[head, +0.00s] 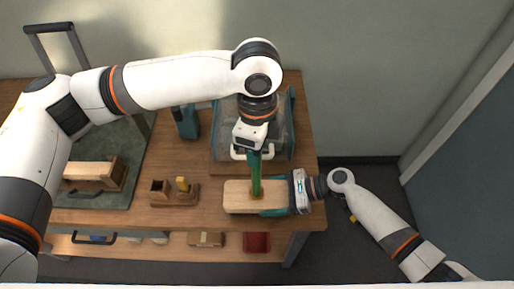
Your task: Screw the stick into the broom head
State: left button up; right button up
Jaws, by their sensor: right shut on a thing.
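The broom head (236,197), a light wooden block, lies on the workbench near its front right. The green stick (256,174) stands on it, its lower end at the orange-brown socket around the block's middle; how deep it sits cannot be told. My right gripper (275,196) comes in from the right and is shut on the right end of the broom head. My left gripper (254,151) is over the stick's upper end, in line with it. Its fingertips are too small and covered to show whether they grip the stick.
A teal-sided clear case (290,120) stands behind the stick. A wooden holder (175,198) with a yellow piece is left of the broom head. A teal item (187,122) stands farther back. A dark green mat (110,205) carries a wooden box (97,174). A lower shelf holds a red bin (257,242).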

pick_arm(q)
jog(key=shift+o, duration=0.5)
jog(key=r+n, duration=0.1)
jog(key=n, duration=0.2)
jog(key=shift+w+r, duration=0.1)
jog(key=shift+r, duration=0.1)
notch_tip(320, 180, up, 5)
jog(key=n, duration=1.1)
jog(key=shift+f, duration=0.1)
jog(key=r+n, duration=0.1)
jog(key=n, duration=0.3)
jog(key=shift+r, duration=0.35)
jog(key=shift+a+f, duration=0.1)
notch_tip(320, 180, down, 12)
grip_shut()
jog(key=shift+c, duration=0.2)
grip_release()
